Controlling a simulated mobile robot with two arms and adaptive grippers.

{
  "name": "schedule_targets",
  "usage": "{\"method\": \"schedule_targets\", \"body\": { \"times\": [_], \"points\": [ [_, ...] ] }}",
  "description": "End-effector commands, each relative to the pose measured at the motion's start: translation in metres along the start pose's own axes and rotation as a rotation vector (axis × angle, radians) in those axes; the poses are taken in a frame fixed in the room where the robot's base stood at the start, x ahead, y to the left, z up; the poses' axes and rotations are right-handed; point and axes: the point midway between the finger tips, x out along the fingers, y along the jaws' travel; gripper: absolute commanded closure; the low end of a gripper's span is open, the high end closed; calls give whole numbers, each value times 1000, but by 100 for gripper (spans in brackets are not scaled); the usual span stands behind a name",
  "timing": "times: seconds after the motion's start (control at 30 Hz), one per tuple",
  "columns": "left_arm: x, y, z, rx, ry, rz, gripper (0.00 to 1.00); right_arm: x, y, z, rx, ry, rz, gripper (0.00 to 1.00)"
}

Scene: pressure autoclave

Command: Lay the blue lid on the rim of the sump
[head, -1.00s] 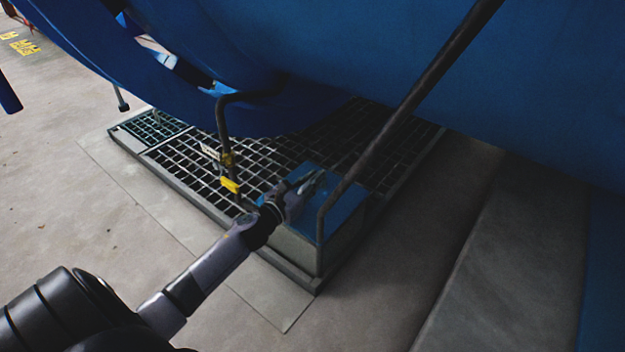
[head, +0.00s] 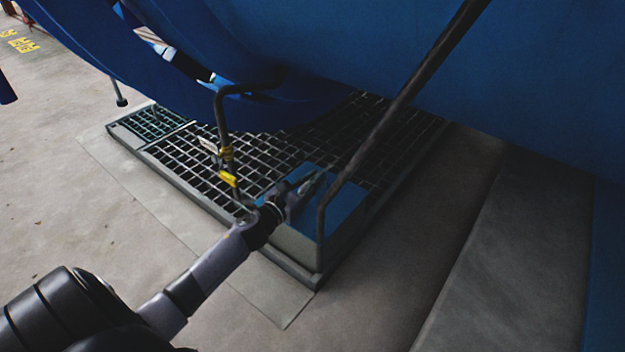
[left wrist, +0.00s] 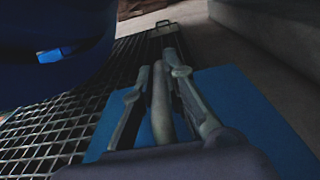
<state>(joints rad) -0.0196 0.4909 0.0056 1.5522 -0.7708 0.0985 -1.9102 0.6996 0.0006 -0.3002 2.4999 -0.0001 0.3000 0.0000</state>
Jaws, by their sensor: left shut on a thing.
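The blue lid (head: 343,205) lies over the top of the box-shaped grey sump (head: 295,246), at the near corner of the grating. From here I cannot tell whether it touches the rim all round. My left gripper (head: 306,184) is over the lid, with its arm coming in from the lower left. In the left wrist view the gripper (left wrist: 155,90) has a grey bar between its fingers, with the blue lid (left wrist: 235,95) spread beneath them. The fingers are shut on the lid by this bar, it appears. My right gripper is out of view.
A dark pipe (head: 405,92) slants down and bends beside the lid. Another pipe (head: 222,120) with a yellow-handled valve (head: 228,180) stands left of the gripper. The large blue vessel (head: 480,70) overhangs the metal grating (head: 190,160). Concrete floor (head: 70,190) is clear at left.

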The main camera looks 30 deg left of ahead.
Motion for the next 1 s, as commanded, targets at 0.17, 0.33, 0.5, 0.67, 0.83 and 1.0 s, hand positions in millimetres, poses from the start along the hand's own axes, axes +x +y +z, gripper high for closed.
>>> {"method": "schedule_targets", "body": {
  "times": [0.17,0.33,0.5,0.67,0.83,1.0],
  "points": [
    [1,0,-1,1,-7,-1,100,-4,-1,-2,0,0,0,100],
    [1,0,0,1,-7,-1,78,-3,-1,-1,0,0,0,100],
    [1,0,0,0,-6,-1,67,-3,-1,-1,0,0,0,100],
    [0,0,-2,0,-3,0,64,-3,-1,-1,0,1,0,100],
    [-1,0,-7,0,5,1,64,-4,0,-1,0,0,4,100],
    [-14,0,-7,0,4,0,64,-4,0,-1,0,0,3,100]
  ]
}}
